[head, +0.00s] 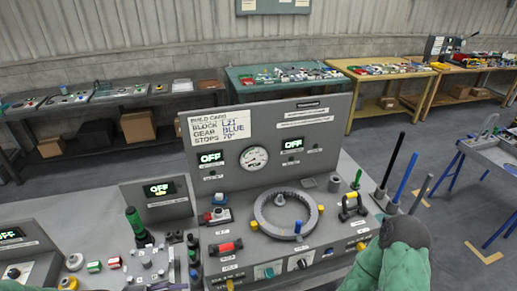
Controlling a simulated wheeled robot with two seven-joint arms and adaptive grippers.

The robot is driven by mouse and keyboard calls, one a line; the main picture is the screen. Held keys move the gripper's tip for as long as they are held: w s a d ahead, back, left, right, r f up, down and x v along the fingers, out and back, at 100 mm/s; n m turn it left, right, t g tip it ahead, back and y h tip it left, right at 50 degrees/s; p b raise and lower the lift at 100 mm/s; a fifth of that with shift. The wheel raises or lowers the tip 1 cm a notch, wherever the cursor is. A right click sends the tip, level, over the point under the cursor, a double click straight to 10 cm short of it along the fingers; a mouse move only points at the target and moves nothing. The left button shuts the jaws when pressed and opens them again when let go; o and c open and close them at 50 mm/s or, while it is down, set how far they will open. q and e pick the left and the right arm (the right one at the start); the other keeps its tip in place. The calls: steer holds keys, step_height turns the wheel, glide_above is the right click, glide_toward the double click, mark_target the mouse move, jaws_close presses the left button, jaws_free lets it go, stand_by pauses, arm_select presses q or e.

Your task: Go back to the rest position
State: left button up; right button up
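Neither gripper shows in the head view. A green arm link of mine with a dark round cap comes up from the bottom right, in front of the console's right edge. A small green piece at the bottom left corner may be part of my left arm. The grey console (345,120) stands ahead, with a build card (221,127), two displays reading OFF and a round gauge (254,158). A grey ring (316,217) with a toothed inner gear lies on its deck.
More consoles with knobs and a green-topped cylinder (135,222) stand at left. Black, blue and grey rods (405,176) rise beside the console's right edge. Benches line the back wall; the floor between is open.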

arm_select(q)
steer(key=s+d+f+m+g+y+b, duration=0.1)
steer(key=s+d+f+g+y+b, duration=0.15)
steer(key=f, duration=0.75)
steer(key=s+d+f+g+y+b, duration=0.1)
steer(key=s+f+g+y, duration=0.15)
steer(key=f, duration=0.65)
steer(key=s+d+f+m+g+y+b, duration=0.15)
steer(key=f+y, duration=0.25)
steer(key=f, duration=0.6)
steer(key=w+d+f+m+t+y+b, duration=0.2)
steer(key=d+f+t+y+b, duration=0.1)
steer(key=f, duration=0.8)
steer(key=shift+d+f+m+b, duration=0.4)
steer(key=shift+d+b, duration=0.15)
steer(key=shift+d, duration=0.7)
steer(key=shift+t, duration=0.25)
